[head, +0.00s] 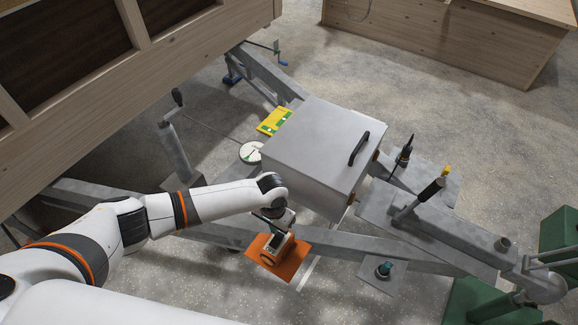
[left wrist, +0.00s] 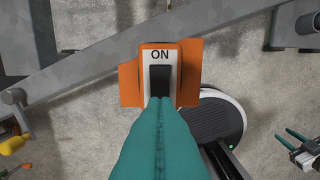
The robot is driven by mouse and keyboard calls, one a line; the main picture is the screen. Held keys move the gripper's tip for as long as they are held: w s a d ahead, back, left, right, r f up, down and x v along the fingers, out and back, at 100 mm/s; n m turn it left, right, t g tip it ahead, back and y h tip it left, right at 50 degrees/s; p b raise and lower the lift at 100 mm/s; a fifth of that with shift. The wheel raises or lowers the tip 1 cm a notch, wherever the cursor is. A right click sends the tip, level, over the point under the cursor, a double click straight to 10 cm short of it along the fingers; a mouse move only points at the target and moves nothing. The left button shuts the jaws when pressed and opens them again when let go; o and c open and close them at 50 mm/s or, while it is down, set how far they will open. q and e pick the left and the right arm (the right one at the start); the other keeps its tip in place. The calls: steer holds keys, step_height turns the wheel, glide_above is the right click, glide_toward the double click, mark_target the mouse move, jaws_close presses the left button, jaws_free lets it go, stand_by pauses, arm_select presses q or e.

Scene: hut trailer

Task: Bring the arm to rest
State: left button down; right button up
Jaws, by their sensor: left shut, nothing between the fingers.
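My left gripper (head: 267,219) is at the end of the white arm that comes in from the left, low over an orange plate (head: 259,260). A switch box (head: 279,249) with a dark rocker sits on that plate. In the left wrist view the teal fingers (left wrist: 160,104) are shut together with nothing between them. Their tips overlap the lower end of the black rocker (left wrist: 160,75), below the word ON. I cannot tell whether they touch it.
Grey trailer beams (head: 420,251) run around the switch. A grey lidded box (head: 318,140) stands just behind and right of my wrist. The wooden hut wall (head: 120,105) is at upper left. Green blocks (head: 553,238) are at right. Open floor lies at the lower middle.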

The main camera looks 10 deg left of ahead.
arm_select(q)
steer(key=s+d+r+m+t+h, duration=0.1)
steer(key=s+d+r+h, duration=0.3)
steer(key=s+d+r, duration=0.5)
steer(key=s+a+r+n+t+y, duration=0.1)
steer(key=s+a+r+n+y, duration=0.15)
steer(key=s+a, duration=0.45)
steer(key=s+a+r+n+t+y, duration=0.1)
steer(key=s+a+r+t, duration=0.2)
steer(key=a, duration=0.7)
step_height(320, 180, down, 27)
steer(key=s+g+b, duration=0.2)
steer(key=g, duration=0.1)
steer(key=s+a+f+g+b, duration=0.1)
steer(key=s+a+f+b, duration=0.1)
steer(key=s+f, duration=1.4)
step_height(320, 180, down, 4)
steer(key=shift+s+r+m, duration=0.25)
steer(key=shift+s+m, duration=0.1)
steer(key=shift+m, duration=0.1)
